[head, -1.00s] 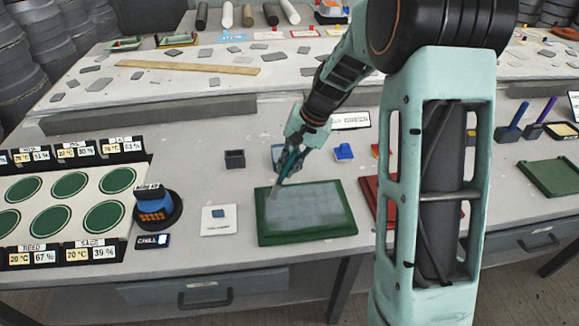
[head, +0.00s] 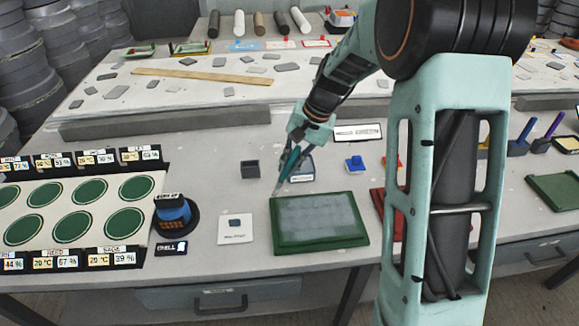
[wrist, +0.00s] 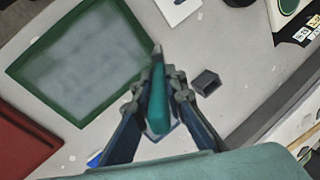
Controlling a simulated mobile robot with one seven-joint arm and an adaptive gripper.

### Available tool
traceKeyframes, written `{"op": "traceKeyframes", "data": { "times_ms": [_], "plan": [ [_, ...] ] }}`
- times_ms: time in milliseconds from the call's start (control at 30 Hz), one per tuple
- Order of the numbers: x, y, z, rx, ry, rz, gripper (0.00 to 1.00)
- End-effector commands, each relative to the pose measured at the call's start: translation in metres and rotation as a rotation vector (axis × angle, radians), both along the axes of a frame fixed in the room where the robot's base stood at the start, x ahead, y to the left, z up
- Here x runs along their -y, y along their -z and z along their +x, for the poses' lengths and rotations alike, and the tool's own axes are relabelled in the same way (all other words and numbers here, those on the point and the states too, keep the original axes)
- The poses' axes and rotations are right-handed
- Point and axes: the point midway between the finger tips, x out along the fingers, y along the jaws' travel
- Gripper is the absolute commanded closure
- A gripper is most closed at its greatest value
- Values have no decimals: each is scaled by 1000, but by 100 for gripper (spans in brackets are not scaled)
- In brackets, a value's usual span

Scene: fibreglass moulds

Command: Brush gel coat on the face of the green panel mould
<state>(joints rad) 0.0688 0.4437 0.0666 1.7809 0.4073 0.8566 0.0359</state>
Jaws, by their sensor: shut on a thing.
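The green panel mould (head: 318,245) lies flat on the bench. Its face (head: 318,218) carries a patchy grey-white layer, with green showing along the rim. My gripper (head: 297,148) is shut on a teal-handled brush (head: 287,168), which slants down to the left. The brush tip is by the mould's back left corner; I cannot tell whether it touches anything. In the wrist view, the brush (wrist: 158,100) stands between the fingers (wrist: 158,88). Its tip shows just outside the mould's rim (wrist: 118,22), over the bench.
A small dark box (head: 251,169) stands behind the mould, and a blue item (head: 356,165) is to its right. A red mould (head: 379,203) is close on the right. A white card (head: 235,229) and a blue-topped device (head: 172,212) are left. Bench space in front is narrow.

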Motion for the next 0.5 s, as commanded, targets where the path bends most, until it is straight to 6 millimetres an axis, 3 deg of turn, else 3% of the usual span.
{"op": "traceKeyframes", "data": {
  "times_ms": [200, 500],
  "plan": [
    [-1, -21, 1, 2, -1, 1, 100],
    [-1, -22, 1, 2, -1, 1, 100]
  ]
}}
